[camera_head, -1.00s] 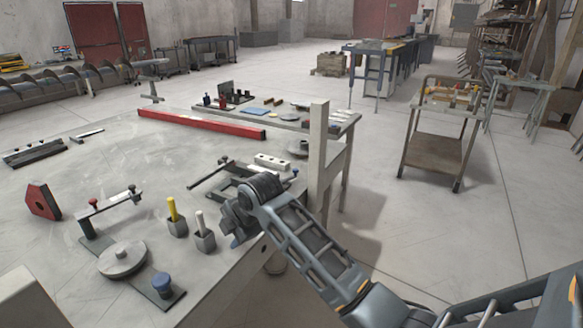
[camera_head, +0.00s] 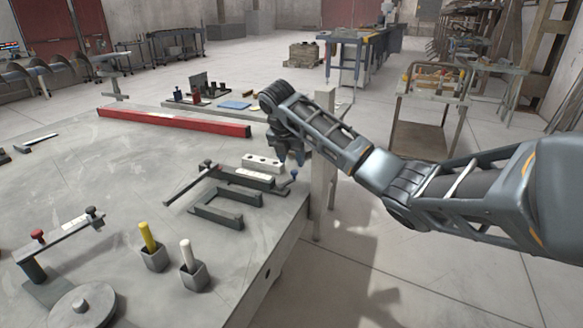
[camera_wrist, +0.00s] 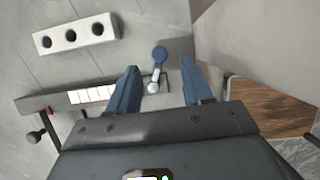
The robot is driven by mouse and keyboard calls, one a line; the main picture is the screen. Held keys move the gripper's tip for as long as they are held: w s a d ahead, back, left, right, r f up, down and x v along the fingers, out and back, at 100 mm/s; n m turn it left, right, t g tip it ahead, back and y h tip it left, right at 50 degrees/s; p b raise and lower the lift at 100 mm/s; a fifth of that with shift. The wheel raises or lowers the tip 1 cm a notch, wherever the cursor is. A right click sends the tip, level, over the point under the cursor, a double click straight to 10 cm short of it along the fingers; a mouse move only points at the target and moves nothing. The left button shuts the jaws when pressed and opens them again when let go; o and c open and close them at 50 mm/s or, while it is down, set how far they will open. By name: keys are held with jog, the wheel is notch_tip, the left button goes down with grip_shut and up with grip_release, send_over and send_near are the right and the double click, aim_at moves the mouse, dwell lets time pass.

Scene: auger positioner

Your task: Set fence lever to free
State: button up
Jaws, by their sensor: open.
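The dark fence fixture (camera_head: 228,210) lies near the table's right edge, with a white-marked strip (camera_wrist: 93,94) along its bar in the wrist view. At the bar's end is a small lever with a blue knob (camera_wrist: 160,53) and a silver ball end (camera_wrist: 153,87); the blue knob also shows in the head view (camera_head: 294,174). I cannot tell the lever's setting. A black-knobbed handle (camera_wrist: 34,137) is at the bar's other end. My gripper (camera_wrist: 160,66) is open and points down above the blue-knobbed lever, which appears between its fingers without clear contact.
A white block with three holes (camera_wrist: 74,34) lies beside the bar. A pale post (camera_head: 324,160) stands close right of my gripper. A red beam (camera_head: 175,123) lies behind. Yellow-handled (camera_head: 148,238) and white-handled (camera_head: 188,255) tools stand in holders in front.

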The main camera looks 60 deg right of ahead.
aim_at(294, 171)
jog(key=x, duration=0.5)
jog(key=shift+a, duration=0.15)
grip_shut()
dwell(0.5)
